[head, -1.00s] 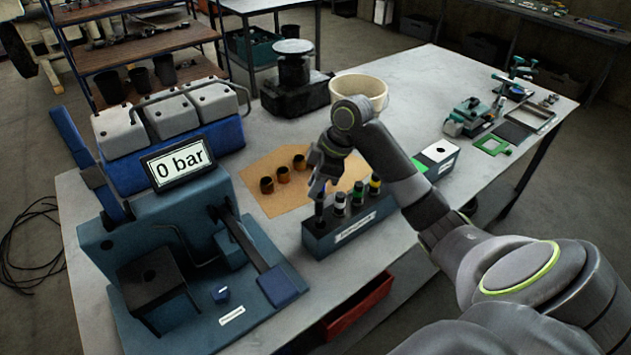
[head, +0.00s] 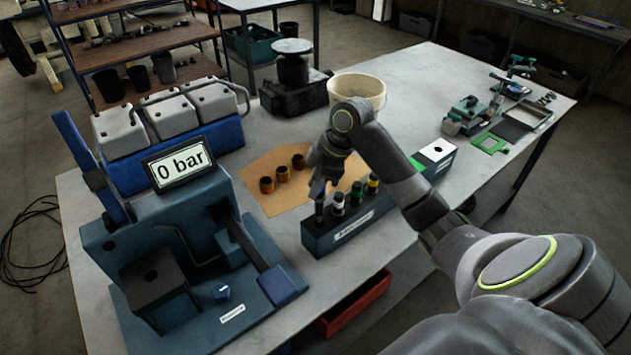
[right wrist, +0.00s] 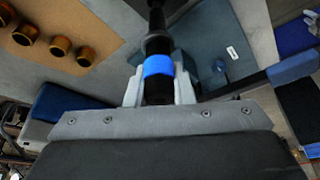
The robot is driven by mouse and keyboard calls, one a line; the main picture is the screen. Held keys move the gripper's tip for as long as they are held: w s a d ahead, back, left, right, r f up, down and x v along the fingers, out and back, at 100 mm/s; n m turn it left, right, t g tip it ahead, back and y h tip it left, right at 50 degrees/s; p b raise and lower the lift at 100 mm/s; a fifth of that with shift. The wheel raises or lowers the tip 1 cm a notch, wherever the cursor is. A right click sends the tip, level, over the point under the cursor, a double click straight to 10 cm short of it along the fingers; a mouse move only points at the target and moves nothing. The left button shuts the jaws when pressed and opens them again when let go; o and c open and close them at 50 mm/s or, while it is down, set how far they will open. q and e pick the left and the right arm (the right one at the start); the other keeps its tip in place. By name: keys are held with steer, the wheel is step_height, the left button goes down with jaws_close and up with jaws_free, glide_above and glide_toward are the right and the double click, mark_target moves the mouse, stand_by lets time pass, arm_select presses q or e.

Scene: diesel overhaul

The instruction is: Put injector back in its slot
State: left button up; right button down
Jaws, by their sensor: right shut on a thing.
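My right gripper (head: 318,192) is shut on the injector with a blue band (right wrist: 158,66), which shows between its fingers in the right wrist view. In the head view the gripper is above the left end of the dark injector rack (head: 318,244), and the injector's lower part is at the rack's top there. I cannot tell how deep it sits in the slot. Three other injectors stand upright in the rack to the right: white-banded (head: 338,203), green-banded (head: 357,193) and yellow-banded (head: 373,184). My left gripper is not in view.
The blue-grey test stand (head: 150,235) with a "0 bar" display is left of the rack. A cream bucket (head: 357,88) is farther back. A red drawer (head: 357,302) hangs open below.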

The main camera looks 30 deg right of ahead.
mark_target(316, 204)
steer(key=shift+f, duration=0.2)
steer(key=shift+f+b, duration=0.7)
steer(key=shift+f, duration=0.85)
steer(key=shift+p, duration=0.45)
steer(key=shift+f, duration=0.15)
steer(key=shift+f+b, duration=0.75)
steer(key=shift+f, duration=0.85)
steer(key=shift+p, duration=0.4)
